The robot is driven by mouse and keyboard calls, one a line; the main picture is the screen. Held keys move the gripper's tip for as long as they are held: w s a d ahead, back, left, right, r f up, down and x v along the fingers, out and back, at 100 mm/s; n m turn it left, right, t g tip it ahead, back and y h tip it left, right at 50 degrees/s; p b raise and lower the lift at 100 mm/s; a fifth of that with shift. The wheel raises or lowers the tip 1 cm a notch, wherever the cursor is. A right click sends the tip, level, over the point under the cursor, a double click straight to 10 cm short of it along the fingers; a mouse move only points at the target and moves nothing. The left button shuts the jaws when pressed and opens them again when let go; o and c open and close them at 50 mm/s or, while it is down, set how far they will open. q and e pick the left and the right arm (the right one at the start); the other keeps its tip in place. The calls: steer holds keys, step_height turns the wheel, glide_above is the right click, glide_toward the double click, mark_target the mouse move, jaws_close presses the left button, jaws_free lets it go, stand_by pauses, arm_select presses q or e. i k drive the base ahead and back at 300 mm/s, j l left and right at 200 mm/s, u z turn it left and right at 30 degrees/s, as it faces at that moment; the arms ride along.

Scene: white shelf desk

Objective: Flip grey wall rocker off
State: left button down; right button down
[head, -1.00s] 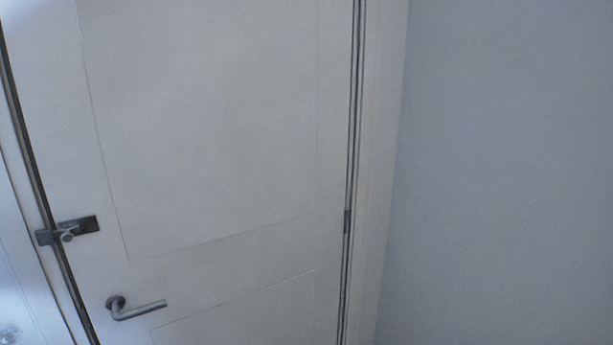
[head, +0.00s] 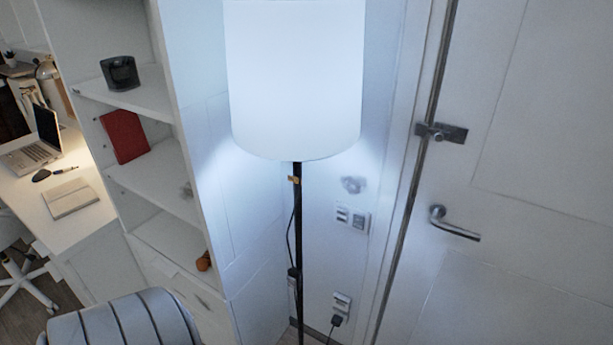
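A pair of small wall plates is mounted on the white wall behind the floor lamp's pole, left of the door frame. The right one looks like a grey rocker switch (head: 359,221); a smaller plate (head: 342,215) sits just left of it. They are too small to tell which way the rocker is tipped. The floor lamp's white shade (head: 296,80) glows brightly, and its dark pole (head: 298,230) stands left of the switches. Neither of my grippers is in view.
A white door (head: 540,90) with a lever handle (head: 453,226) and latch is at right. A socket (head: 341,302) with a plug is low on the wall. White shelves (head: 160,180) and a desk with a laptop (head: 38,142) are at left. A grey ribbed chair back (head: 125,325) is in front.

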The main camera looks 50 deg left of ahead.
mark_target(358, 220)
steer(key=u, duration=1.2)
